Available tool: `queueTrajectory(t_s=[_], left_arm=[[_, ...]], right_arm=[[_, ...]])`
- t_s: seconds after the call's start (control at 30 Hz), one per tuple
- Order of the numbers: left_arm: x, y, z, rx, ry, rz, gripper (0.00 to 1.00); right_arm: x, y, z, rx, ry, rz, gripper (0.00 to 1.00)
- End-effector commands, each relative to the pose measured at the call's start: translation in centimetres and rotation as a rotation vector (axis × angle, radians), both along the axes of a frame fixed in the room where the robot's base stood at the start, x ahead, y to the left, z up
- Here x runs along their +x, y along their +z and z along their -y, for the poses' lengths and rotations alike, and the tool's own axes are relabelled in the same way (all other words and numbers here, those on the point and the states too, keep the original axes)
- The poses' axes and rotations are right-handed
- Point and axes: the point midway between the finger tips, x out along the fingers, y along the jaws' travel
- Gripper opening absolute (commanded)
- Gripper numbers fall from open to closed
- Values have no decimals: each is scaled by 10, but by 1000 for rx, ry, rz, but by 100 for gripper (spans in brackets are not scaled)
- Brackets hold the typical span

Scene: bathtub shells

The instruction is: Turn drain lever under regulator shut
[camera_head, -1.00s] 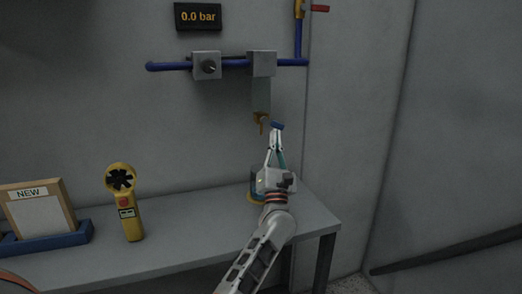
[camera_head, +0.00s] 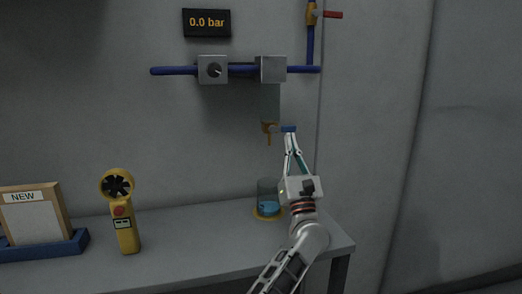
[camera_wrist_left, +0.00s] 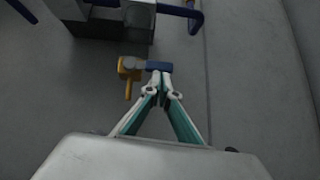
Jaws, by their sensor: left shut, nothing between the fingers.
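The brass drain valve (camera_head: 270,127) hangs under the clear bowl (camera_head: 270,102) below the grey regulator block (camera_head: 271,69). Its blue drain lever (camera_head: 289,128) sticks out to the right, roughly level. In the left wrist view the blue lever (camera_wrist_left: 159,66) lies across, right of the brass valve (camera_wrist_left: 128,67) with its downward spout. My left gripper (camera_head: 290,139) is shut and empty. Its fingertips (camera_wrist_left: 161,76) are right under the lever's handle, at or very near contact. My right gripper is not in view.
A gauge (camera_head: 207,22) reads 0.0 bar. A knobbed block (camera_head: 212,69) and blue pipe (camera_head: 170,71) are on the wall; a red-handled valve (camera_head: 312,14) is above. On the bench (camera_head: 180,228) stand a jar (camera_head: 267,190), a yellow meter (camera_head: 123,214) and a framed sign (camera_head: 35,212).

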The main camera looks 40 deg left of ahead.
Motion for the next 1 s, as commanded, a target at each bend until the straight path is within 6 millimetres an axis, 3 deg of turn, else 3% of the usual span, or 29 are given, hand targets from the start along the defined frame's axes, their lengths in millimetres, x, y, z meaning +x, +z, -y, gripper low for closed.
queueTrajectory(t_s=[0.37, 1.0], left_arm=[[-2, -4, 3, 1, 0, -1, 0], [-55, -79, 57, 0, -1, -1, 0]], right_arm=[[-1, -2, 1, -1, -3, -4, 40], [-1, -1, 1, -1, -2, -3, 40]])
